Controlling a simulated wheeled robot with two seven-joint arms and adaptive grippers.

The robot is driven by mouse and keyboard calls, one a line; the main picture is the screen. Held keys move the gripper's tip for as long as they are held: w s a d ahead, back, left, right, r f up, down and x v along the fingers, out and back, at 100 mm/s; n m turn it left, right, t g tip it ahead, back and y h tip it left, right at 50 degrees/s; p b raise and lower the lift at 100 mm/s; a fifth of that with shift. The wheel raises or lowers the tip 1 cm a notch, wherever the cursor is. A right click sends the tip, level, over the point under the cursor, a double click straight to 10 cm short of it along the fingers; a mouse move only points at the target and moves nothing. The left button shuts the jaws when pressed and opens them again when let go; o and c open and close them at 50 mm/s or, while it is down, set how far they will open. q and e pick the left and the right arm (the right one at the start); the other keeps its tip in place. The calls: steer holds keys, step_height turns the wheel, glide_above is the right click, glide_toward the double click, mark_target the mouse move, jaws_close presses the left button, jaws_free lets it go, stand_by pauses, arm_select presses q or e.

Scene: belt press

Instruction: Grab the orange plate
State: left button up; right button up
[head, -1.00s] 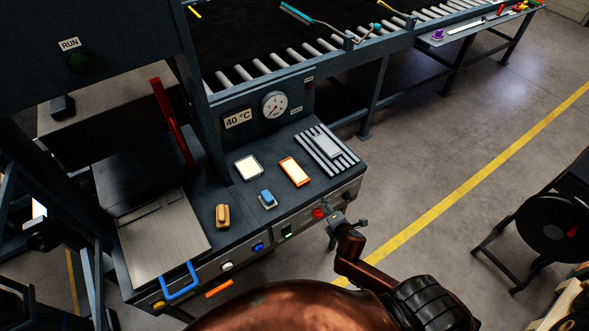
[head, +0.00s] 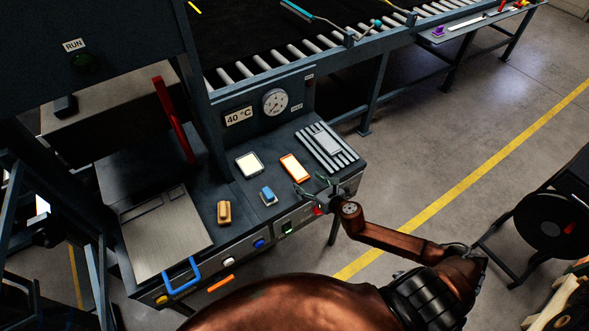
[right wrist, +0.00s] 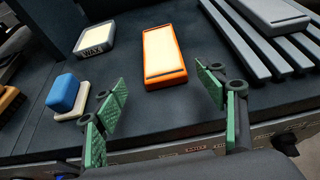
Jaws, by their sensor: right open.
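The orange plate (head: 294,169) lies flat on the dark bench top, between the white wax tin and the slatted rack. It has an orange rim and a pale inner face, and it also shows in the right wrist view (right wrist: 164,57). My right gripper (head: 315,188) is open and empty, just in front of the plate at the bench's front edge. In the right wrist view its green-padded fingers (right wrist: 165,92) stand apart, with the plate beyond and between them, untouched. My left gripper is not in view.
A blue-topped block (head: 267,196) and a wax tin (head: 249,165) sit left of the plate. A slatted rack (head: 345,163) with a grey plate (head: 326,144) on it lies to the right. A brown-handled brush (head: 223,212) is further left. The gauge panel (head: 240,108) rises behind.

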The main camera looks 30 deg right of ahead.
mark_target(301, 175)
steer(key=shift+x, duration=2.4)
steer(key=shift+d+f, duration=0.1)
steer(key=shift+d, duration=0.15)
steer(key=shift+s, duration=0.1)
steer(key=shift+c, duration=0.4)
steer(key=c, duration=1.6)
steer(key=shift+c, duration=0.2)
